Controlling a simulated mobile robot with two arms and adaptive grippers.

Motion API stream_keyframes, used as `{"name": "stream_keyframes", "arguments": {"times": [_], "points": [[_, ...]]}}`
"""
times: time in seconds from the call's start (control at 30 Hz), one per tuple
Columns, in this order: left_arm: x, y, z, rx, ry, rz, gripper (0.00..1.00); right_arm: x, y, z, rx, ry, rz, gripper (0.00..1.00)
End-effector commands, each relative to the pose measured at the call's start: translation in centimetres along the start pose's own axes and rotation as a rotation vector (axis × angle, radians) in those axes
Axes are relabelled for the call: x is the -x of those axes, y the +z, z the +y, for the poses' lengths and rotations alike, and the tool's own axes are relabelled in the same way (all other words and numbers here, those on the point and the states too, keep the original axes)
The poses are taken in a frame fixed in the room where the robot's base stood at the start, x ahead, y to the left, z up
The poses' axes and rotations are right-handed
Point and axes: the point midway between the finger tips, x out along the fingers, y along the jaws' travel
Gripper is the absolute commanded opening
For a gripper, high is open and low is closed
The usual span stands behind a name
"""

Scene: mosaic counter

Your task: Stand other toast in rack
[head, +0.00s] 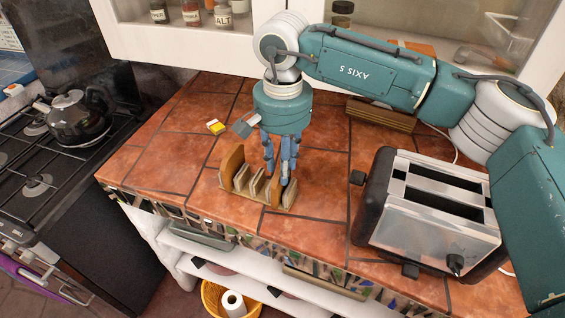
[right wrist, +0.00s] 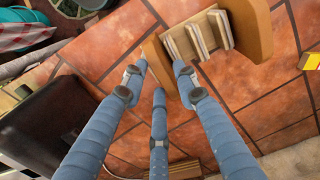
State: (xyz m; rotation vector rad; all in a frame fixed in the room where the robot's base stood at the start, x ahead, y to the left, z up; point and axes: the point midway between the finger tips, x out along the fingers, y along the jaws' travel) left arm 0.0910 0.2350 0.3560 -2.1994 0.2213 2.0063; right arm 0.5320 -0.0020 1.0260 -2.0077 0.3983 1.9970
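The toast rack (head: 262,197) stands near the counter's front edge, with several pale dividers (right wrist: 195,40). A rounded orange-brown upright piece (head: 231,166) is at its left end and shows in the right wrist view (right wrist: 252,30); I cannot tell whether it is toast or an end panel. A tan upright piece (right wrist: 157,62) is at the other end, close to my fingertips, equally unclear. My right gripper (head: 279,170) points down over the rack's right end; its three blue fingers are spread apart (right wrist: 159,85). I see no clear grip on anything. My left gripper is out of view.
The silver and black toaster (head: 430,205) stands to the right; its slots look dark, with no bread visible. A slatted wooden item (head: 380,116) lies behind the gripper. A small yellow block (head: 216,127) is at the back left. The counter left of the rack is clear.

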Motion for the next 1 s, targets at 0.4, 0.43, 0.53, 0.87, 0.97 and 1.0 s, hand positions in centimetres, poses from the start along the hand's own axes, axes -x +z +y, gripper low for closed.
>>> {"name": "stream_keyframes", "arguments": {"times": [0.4,0.43,0.53,0.87,0.97,1.0], "points": [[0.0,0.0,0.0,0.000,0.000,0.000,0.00,0.0,0.0,0.0,0.000,0.000,0.000,0.29],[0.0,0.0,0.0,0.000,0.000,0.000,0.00,0.0,0.0,0.0,0.000,0.000,0.000,0.29],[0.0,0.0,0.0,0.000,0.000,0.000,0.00,0.0,0.0,0.0,0.000,0.000,0.000,0.45],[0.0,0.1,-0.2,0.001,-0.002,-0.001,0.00,0.1,0.0,0.0,0.000,0.000,0.000,0.51],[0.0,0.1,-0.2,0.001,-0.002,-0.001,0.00,0.7,-0.1,0.0,0.000,-0.001,0.002,0.51],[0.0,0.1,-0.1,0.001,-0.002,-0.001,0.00,1.2,-0.1,-0.1,0.000,-0.002,0.003,0.51]]}}
